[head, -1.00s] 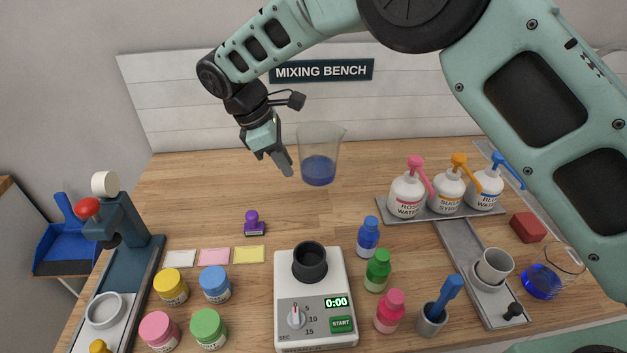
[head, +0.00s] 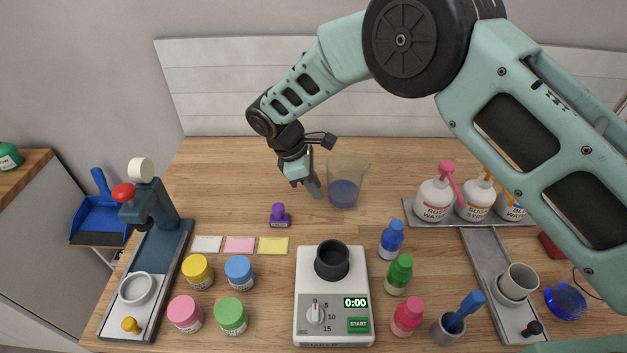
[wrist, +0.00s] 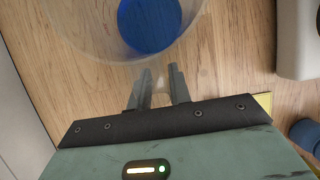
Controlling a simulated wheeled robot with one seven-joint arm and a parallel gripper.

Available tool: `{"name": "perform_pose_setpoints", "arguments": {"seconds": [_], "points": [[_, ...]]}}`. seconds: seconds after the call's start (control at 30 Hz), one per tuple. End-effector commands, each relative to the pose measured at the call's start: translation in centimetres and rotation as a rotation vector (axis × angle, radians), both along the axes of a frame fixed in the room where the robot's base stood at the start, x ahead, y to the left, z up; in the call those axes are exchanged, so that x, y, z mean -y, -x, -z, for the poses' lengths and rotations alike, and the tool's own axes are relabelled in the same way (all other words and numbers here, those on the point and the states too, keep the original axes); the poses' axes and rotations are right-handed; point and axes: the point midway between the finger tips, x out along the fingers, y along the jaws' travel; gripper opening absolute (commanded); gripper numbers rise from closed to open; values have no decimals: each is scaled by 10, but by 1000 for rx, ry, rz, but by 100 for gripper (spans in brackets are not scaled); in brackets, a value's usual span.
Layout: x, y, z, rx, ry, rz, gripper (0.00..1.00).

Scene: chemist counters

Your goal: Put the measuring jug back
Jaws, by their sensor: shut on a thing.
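The measuring jug (head: 344,190) is clear and upright, with blue liquid in its bottom, over the back middle of the bench (head: 230,165). My gripper (head: 315,190) is at the jug's left side and shut on it. In the wrist view my gripper's fingers (wrist: 158,88) have a small gap between them, just at the edge of the jug (wrist: 95,50); the part they grip is hard to make out. I cannot tell whether the jug's base touches the bench.
A purple stamp (head: 279,217) stands in front of my gripper. Pump bottles (head: 434,200) stand on a grey tray at the right. A white mixer (head: 333,310), small bottles (head: 391,240) and jars (head: 239,270) fill the front. Back left of the bench is clear.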

Motion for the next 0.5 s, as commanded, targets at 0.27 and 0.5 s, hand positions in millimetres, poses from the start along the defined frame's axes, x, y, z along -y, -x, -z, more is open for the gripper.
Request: {"name": "perform_pose_setpoints", "arguments": {"seconds": [0.27,0.5], "points": [[0,0,1,2,-1,0,0],[0,0,2,1,-1,1,42]]}}
